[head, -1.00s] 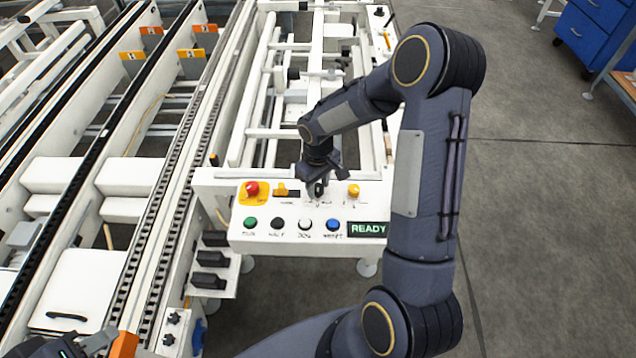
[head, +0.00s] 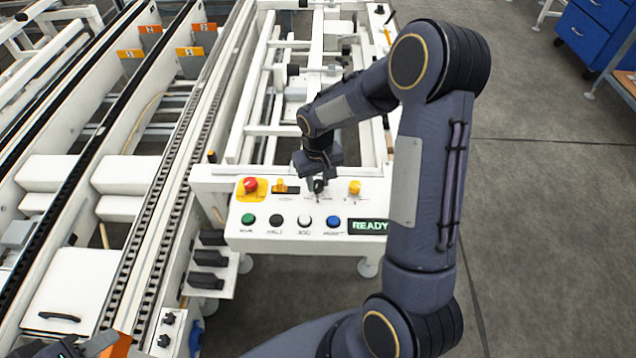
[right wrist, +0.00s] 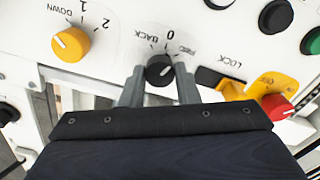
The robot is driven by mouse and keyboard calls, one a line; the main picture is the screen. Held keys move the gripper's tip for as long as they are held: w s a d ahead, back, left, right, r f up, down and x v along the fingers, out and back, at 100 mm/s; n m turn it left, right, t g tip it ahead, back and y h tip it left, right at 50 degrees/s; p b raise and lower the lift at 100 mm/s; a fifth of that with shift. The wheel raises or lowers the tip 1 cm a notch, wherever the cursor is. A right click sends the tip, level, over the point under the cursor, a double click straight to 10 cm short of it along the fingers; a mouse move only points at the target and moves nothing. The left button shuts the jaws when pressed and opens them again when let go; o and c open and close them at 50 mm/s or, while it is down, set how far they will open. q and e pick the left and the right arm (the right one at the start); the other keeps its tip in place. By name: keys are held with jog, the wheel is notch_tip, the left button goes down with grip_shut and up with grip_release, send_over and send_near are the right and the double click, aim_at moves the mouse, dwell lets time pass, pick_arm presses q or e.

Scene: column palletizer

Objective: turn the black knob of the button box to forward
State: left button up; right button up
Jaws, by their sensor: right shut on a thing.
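The white button box (head: 270,232) stands at the end of the frame, its panel facing up. Its black knob (right wrist: 160,70) sits between the two grey fingers of my right gripper (right wrist: 159,86), which is shut on it. The labels BACK, 0 and FWD surround the knob. A pale mark on it seems to lie between 0 and FWD, but I cannot tell exactly. In the head view the knob (head: 318,186) shows just under my right wrist. My left gripper (head: 72,347) is only partly in view at the bottom left edge; its jaws are unclear.
Close to the knob are a red button on yellow (head: 250,186), a yellow lock switch (head: 281,188) and a yellow knob (head: 354,187). A row of push buttons and a READY display (head: 368,226) lie in front. Conveyor rails (head: 150,230) run along the left.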

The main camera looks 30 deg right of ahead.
aim_at(318, 183)
jog(key=shift+m+b, duration=0.45)
jog(key=shift+m, duration=1.85)
jog(key=o, duration=1)
jog(key=shift+c, duration=0.2)
notch_tip(318, 183, up, 8)
jog(key=shift+f, duration=0.1)
